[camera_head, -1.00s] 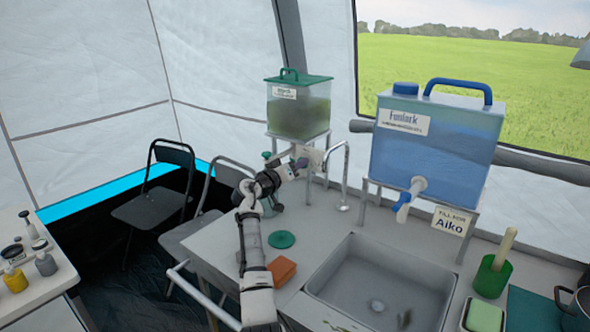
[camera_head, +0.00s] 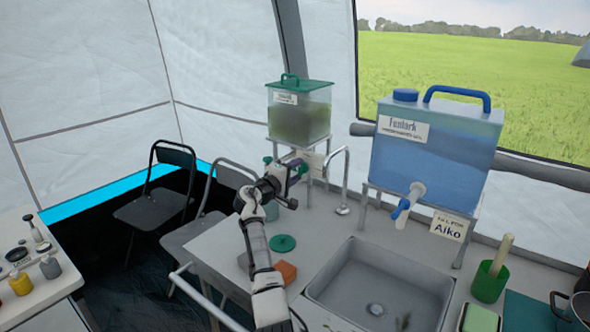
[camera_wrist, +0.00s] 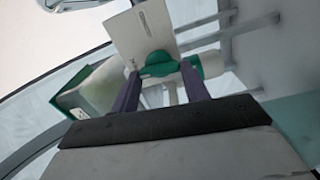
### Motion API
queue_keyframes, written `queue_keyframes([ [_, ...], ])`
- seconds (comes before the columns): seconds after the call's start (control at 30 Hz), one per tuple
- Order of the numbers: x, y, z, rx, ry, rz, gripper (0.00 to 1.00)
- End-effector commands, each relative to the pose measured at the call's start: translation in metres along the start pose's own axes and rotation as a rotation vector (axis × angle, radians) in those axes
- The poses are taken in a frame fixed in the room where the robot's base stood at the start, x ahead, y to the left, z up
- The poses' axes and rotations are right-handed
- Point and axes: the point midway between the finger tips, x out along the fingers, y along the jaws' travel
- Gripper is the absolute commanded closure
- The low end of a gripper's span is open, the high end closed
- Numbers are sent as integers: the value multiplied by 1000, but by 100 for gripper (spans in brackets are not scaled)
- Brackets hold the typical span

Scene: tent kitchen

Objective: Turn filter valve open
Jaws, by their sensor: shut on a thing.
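The filter is a clear tank with a green lid (camera_head: 300,120) and murky green water, raised on a stand at the back of the counter. In the wrist view its green valve handle (camera_wrist: 158,64) sits between the two purple fingers of my gripper (camera_wrist: 160,78), beside a white label card (camera_wrist: 145,32). My gripper (camera_head: 293,176) is just below the tank in the head view and is shut on the handle. The handle's exact angle is hard to tell, and my gripper largely hides it in the head view.
A blue water container (camera_head: 435,150) with a tap stands to the right. A curved faucet (camera_head: 343,180) rises close to the right of my gripper, behind the sink (camera_head: 380,285). A green disc (camera_head: 283,243) and an orange sponge (camera_head: 287,272) lie on the counter near my arm.

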Motion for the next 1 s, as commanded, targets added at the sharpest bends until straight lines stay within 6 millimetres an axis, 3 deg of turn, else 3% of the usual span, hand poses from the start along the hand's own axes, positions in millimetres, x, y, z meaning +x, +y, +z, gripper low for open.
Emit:
queue_keyframes([
  [0.3,0,-1,0,-118,0,-2,77],
  [0.83,0,-2,0,-142,0,-1,77],
  [0.87,0,-2,0,-142,0,-1,53],
  [1.0,0,-2,0,-141,0,-1,35],
])
